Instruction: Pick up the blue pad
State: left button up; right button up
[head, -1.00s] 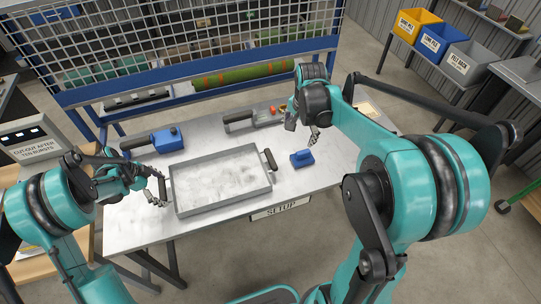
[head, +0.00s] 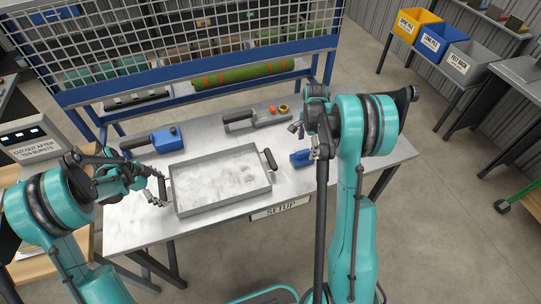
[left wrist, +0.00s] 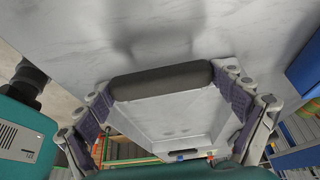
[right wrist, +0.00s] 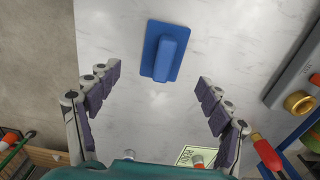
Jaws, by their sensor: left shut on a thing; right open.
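The blue pad (head: 301,158) lies on the table to the right of the grey tray. In the right wrist view the blue pad (right wrist: 165,50) lies flat, with a raised grip along its top. My right gripper (head: 307,138) is above the table close to the pad. In its wrist view the right gripper (right wrist: 157,92) is open and empty, its fingers to either side and short of the pad. My left gripper (head: 160,190) is at the tray's left end. In the left wrist view the left gripper (left wrist: 165,95) is shut on the tray's dark handle (left wrist: 160,80).
The grey metal tray (head: 222,207) stands mid-table, a second dark handle (head: 268,159) at its right. A blue tool (head: 166,139) and a grey tool (head: 240,120) lie behind it. An orange-brown ring (head: 283,109) lies at the back. The table's right part (head: 385,155) looks clear.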

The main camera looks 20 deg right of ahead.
aim_at(303, 151)
jog(key=shift+w+a+f, duration=0.1)
jog(key=shift+a+f, duration=0.1)
jog(key=shift+f, duration=1.2)
jog(key=shift+w+a+f, duration=0.1)
jog(key=shift+a+f, duration=0.1)
jog(key=shift+f, duration=1.15)
jog(key=c, duration=1.4)
